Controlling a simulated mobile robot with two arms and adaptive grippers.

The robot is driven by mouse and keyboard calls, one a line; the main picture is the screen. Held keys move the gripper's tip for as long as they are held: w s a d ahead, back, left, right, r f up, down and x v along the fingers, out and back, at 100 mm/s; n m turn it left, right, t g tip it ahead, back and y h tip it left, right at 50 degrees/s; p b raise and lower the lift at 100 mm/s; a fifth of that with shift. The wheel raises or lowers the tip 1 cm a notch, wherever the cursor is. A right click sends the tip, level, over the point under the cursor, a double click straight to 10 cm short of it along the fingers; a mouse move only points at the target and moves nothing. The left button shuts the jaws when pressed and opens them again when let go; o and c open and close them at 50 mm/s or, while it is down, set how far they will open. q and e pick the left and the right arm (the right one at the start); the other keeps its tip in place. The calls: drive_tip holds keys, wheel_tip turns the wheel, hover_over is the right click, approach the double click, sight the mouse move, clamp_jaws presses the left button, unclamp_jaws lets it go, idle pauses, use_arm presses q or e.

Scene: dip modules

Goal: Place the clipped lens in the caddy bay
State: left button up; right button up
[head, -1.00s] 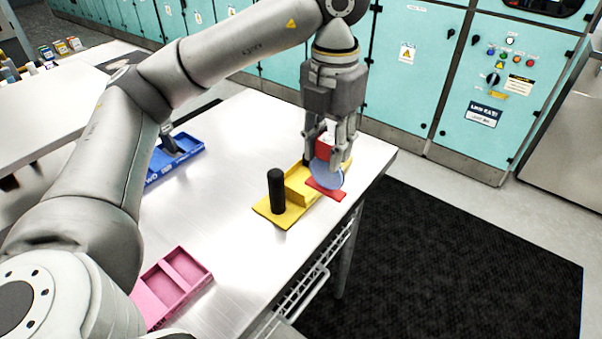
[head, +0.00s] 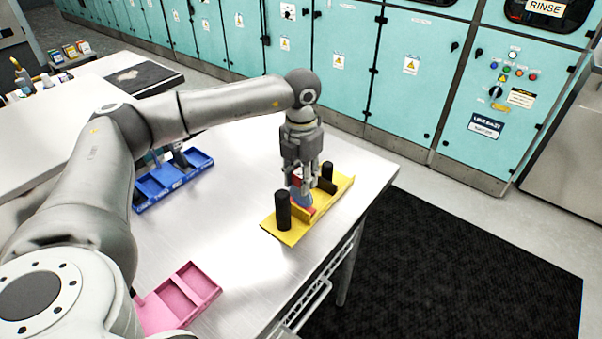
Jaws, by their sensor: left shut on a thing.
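My left gripper (head: 297,185) is shut on the clipped lens, a blue disc (head: 301,198) with a red clip at its top. It holds the lens low over the yellow fixture (head: 284,236), between its two black posts. Red also shows at the lens's lower edge. My fingers hide part of the lens, and I cannot tell whether it touches the fixture. A blue tray (head: 139,206) with compartments lies at the left of the table, partly behind my arm. A pink tray (head: 207,299) with compartments lies near the front. My right gripper is out of view.
The steel table (head: 245,165) is clear between the trays and the yellow fixture. A dark grey object (head: 179,156) stands at the blue tray. The table's right edge runs close beside the fixture. Teal cabinets (head: 412,100) stand behind.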

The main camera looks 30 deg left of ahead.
use_arm(q)
drive_tip(key=shift+f, duration=0.2)
drive_tip(key=shift+f, duration=0.1)
drive_tip(key=shift+f, duration=0.15)
drive_tip(key=o, duration=1.1)
drive_tip(key=shift+o, duration=0.2)
